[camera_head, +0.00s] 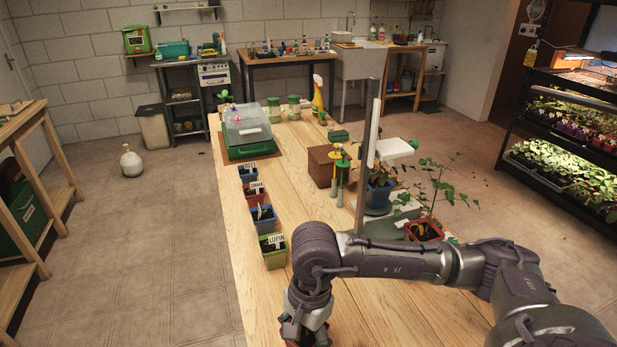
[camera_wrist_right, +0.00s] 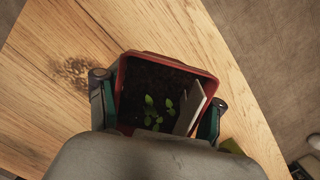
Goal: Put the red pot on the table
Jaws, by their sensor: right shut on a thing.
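My right gripper (camera_head: 305,332) is at the near left part of the table (camera_head: 375,318), pointing down. In the right wrist view its two fingers (camera_wrist_right: 157,105) are shut on opposite sides of a square red pot (camera_wrist_right: 168,60). The pot holds dark soil, small green seedlings and a pale label. It is over the wooden tabletop (camera_wrist_right: 190,25); I cannot tell whether its base touches the wood. In the head view my arm mostly hides this pot. My left gripper is not in view.
A row of labelled pots runs along the table's left edge: a green one (camera_head: 273,258) nearest my gripper, then a blue one (camera_head: 264,226) and a red one (camera_head: 254,197). A potted plant (camera_head: 424,231) and a tall post (camera_head: 368,150) stand right. A lit seedling rack (camera_head: 560,180) is far right.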

